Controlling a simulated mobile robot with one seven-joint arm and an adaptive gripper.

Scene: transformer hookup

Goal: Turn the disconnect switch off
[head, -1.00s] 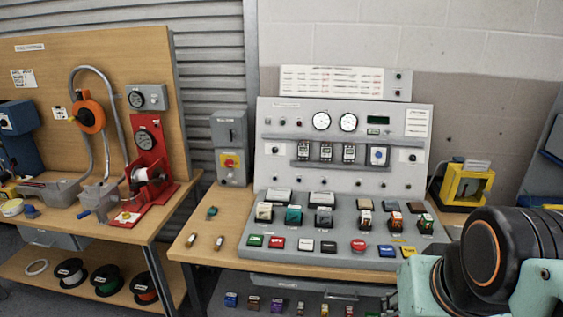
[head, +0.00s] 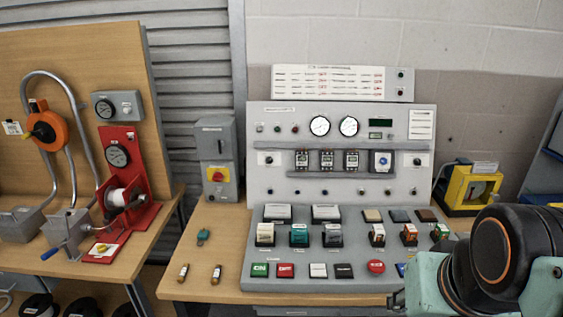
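The disconnect switch appears to be the grey upright box (head: 214,135) on the bench, left of the sloped control panel. A red rotary knob on a yellow plate (head: 217,174) is on its lower front. A small dark detail shows on the upper front. The knob's exact setting and the labels are too small to read. My gripper is not in view. Only links of my arm show at the lower right, well away from the box.
The control panel (head: 257,190) with meters and buttons fills the middle of the bench. A green-tagged key (head: 203,236) and two small cylinders (head: 183,272) (head: 216,274) lie before the box. A red reel stand (head: 127,160) is at left, a yellow frame (head: 457,189) at right.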

